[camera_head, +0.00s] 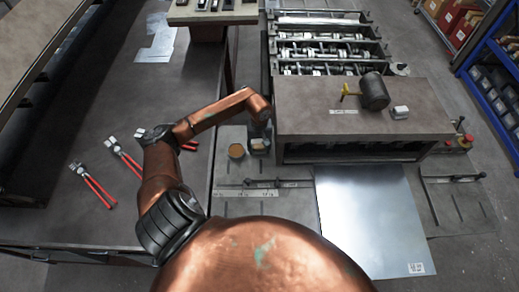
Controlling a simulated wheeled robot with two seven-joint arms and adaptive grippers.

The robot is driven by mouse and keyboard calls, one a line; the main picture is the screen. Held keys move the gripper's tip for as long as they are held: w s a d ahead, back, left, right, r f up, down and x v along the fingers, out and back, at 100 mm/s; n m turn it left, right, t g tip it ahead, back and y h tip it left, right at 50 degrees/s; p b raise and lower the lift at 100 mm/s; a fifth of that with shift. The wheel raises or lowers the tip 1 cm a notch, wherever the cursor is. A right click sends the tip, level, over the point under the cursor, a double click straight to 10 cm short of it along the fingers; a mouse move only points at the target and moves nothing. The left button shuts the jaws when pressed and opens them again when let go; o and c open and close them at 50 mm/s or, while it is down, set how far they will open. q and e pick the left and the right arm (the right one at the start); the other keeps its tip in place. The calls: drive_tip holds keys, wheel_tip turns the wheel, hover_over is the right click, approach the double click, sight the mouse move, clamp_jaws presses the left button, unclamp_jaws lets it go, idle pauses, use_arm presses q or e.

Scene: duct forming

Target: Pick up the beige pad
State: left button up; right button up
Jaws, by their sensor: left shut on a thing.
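My left gripper (257,147) points down at the end of the copper arm and is shut on the pad. The fingers are small and dark here, so the exact contact is hard to see. I cannot tell whether the pad is clear of the surface. My right gripper is not in view.
The forming machine (360,118) stands to the right, with a black-headed mallet (374,92) and a white block (399,112) on top. A sheet of metal (370,225) lies in front. Red-handled tools (97,190) lie on the left table (60,222).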

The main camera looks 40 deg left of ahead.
use_arm(q)
wheel_tip(320, 180, up, 28)
drive_tip(key=b, duration=0.3)
drive_tip(key=shift+f, duration=0.2)
drive_tip(key=o, duration=0.6)
drive_tip(key=c, duration=0.4)
